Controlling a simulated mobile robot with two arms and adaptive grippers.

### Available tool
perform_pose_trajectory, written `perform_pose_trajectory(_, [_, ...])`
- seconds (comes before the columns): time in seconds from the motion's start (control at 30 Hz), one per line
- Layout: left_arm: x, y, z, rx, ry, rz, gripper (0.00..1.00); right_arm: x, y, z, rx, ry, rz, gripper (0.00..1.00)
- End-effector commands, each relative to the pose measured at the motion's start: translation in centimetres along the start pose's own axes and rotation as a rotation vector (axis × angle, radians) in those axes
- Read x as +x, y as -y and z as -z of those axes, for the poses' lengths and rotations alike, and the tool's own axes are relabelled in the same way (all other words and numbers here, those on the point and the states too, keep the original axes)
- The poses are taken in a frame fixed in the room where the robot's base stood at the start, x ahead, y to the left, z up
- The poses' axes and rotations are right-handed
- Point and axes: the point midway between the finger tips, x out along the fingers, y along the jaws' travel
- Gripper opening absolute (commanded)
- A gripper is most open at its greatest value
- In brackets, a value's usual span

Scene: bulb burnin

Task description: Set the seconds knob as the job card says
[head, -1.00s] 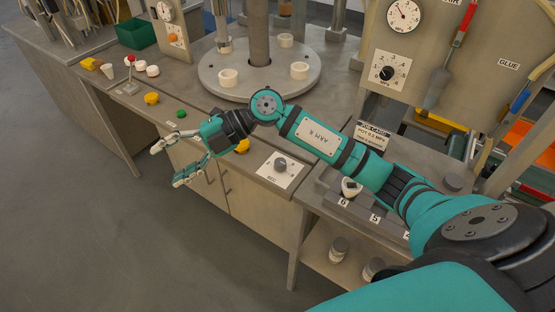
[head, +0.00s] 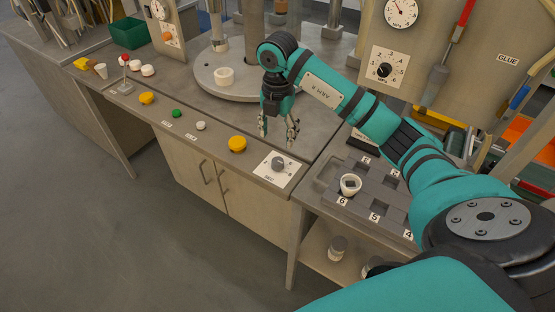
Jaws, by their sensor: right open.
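The seconds knob (head: 279,163) is a dark grey round knob on a white square plate with a dial scale, set in the front counter top. My right gripper (head: 277,139) points down with its fingers apart and nothing between them. It is just behind and above the knob in the picture and seems apart from it. The job card is mostly hidden behind my right arm, so its text cannot be read. The knob's pointer setting is too small to tell. My left gripper is not in view.
Left of the knob are a yellow button (head: 237,144), a white button (head: 200,126) and a green button (head: 177,113). A round turntable (head: 205,78) stands behind.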

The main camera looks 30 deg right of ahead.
Motion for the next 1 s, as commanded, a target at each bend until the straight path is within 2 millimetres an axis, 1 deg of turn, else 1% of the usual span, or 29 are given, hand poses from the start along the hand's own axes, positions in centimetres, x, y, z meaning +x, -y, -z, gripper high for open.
perform_pose_trajectory(0.03, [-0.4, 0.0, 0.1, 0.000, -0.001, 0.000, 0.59, 1.1, 0.1, 0.1, 0.001, -0.002, 0.005, 0.59])
perform_pose_trajectory(0.1, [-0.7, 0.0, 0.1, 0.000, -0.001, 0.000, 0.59, 2.6, 0.1, 0.1, 0.001, -0.003, 0.004, 0.59])
perform_pose_trajectory(0.3, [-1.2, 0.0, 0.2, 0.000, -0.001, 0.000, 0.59, 6.8, 0.1, 0.1, 0.000, -0.003, 0.003, 0.59])
perform_pose_trajectory(0.4, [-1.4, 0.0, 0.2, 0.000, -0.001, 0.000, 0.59, 8.4, 0.1, 0.1, -0.002, -0.002, 0.003, 0.59])
perform_pose_trajectory(0.5, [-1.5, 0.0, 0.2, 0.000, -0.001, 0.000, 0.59, 9.5, 0.0, 0.0, 0.000, -0.001, 0.001, 0.59])
perform_pose_trajectory(0.67, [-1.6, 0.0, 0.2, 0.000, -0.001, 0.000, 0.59, 10.5, 0.0, 0.1, -0.002, -0.001, 0.000, 0.59])
perform_pose_trajectory(0.93, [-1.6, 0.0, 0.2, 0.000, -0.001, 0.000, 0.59, 10.6, 0.0, 0.0, -0.002, 0.000, 0.000, 0.59])
perform_pose_trajectory(1.0, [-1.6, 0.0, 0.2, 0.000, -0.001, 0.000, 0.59, 10.6, 0.0, 0.0, -0.002, 0.000, 0.000, 0.50])
